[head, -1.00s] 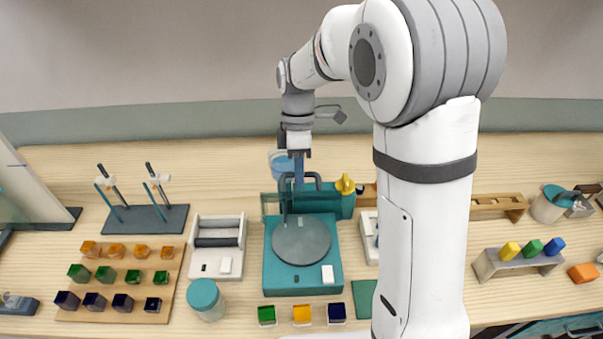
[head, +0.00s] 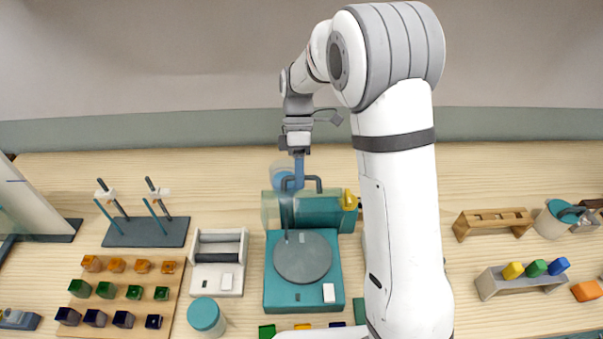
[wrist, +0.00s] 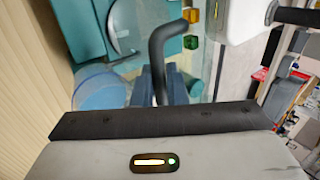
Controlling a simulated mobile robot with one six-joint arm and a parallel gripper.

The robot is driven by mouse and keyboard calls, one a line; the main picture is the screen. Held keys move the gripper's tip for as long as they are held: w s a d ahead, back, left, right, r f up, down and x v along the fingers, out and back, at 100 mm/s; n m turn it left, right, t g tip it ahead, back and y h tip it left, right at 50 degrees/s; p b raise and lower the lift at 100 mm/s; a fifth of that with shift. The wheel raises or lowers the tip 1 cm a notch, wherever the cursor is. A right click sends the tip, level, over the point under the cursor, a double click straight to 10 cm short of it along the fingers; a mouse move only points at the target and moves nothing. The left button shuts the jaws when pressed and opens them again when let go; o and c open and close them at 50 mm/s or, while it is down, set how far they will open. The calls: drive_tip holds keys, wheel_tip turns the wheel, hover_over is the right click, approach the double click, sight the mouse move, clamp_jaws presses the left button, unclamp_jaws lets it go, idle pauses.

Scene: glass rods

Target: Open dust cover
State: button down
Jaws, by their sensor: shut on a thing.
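A teal device (head: 269,296) with a round grey plate (head: 302,258) stands in the middle of the bench. A clear cover (head: 271,209) shows faintly at its back; its outline and angle are hard to make out. A dark bent handle (head: 319,184) rises at the back of the device and also shows in the wrist view (wrist: 158,45). My gripper (head: 298,177) is above the back of the device, its blue fingers shut on the handle. In the wrist view the fingers (wrist: 165,84) close around the handle's lower part. The exact contact is partly hidden.
A blue-rimmed clear vessel (head: 283,170) stands close behind my fingers. A yellow piece (head: 349,200) sits at the device's right. A white unit (head: 217,281) and a teal-lidded jar (head: 206,314) stand left.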

drive_tip(key=shift+a+f, duration=0.1)
drive_tip(key=shift+f, duration=0.15)
drive_tip(key=c, duration=1.6)
unclamp_jaws()
drive_tip(key=shift+w+a, duration=0.1)
drive_tip(key=shift+a, duration=0.05)
drive_tip(key=shift+c, duration=0.2)
drive_tip(key=shift+o, duration=0.9)
drive_tip(key=shift+r, duration=0.1)
drive_tip(key=p+v, duration=0.2)
drive_tip(key=v, duration=0.5)
drive_tip(key=shift+r, duration=0.4)
drive_tip(key=shift+w, duration=0.1)
